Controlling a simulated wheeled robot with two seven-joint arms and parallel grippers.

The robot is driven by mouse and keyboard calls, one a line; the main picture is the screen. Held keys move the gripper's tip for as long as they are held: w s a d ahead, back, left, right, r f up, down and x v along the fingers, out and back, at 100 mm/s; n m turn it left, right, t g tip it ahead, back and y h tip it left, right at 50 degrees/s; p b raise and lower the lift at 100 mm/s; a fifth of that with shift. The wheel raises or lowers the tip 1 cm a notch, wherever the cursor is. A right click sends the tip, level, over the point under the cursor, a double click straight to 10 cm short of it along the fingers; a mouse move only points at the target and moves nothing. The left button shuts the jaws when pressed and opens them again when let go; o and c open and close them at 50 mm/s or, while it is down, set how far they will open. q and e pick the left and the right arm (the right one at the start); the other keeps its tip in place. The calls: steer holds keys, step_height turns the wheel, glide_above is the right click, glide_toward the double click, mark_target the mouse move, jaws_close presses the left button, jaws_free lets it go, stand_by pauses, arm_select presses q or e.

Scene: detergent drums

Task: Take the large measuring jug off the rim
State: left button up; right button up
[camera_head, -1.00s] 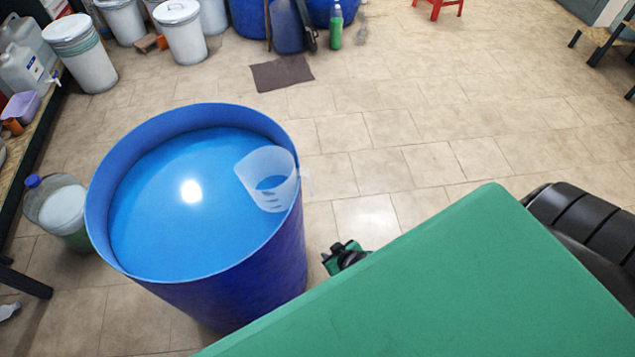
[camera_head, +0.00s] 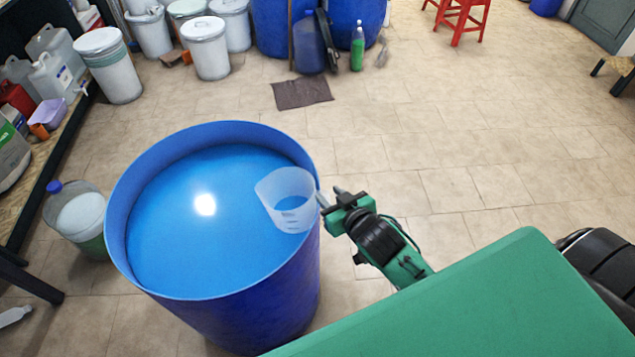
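The large measuring jug (camera_head: 287,199), translucent white with dark marks, hangs on the right rim of the blue drum (camera_head: 262,304). Its body is inside the drum, over the blue liquid; its handle side faces out over the rim. My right gripper (camera_head: 331,195) is just outside the rim, beside the handle. Its two fingers look parted and point towards the jug. I cannot tell whether the handle lies between the fingers or whether they touch it. My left gripper is not in view.
A clear jug with a blue cap (camera_head: 78,217) stands on the floor left of the drum. White bins (camera_head: 206,47), blue drums and a green bottle (camera_head: 357,48) stand at the back. A dark mat (camera_head: 302,92) lies on the floor. The tiled floor at right is mostly clear.

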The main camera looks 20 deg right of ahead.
glide_toward(305, 174)
steer(key=x, duration=0.3)
steer(key=shift+w+p, duration=0.4)
steer(key=shift+w, duration=0.05)
steer(key=shift+w+f, duration=0.2)
steer(key=shift+w, duration=0.2)
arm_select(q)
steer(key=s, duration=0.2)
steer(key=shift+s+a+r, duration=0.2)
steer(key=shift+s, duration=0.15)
arm_select(e)
steer(key=shift+w, duration=0.1)
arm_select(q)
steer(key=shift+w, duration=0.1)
arm_select(e)
steer(key=c, duration=0.7)
jaws_close()
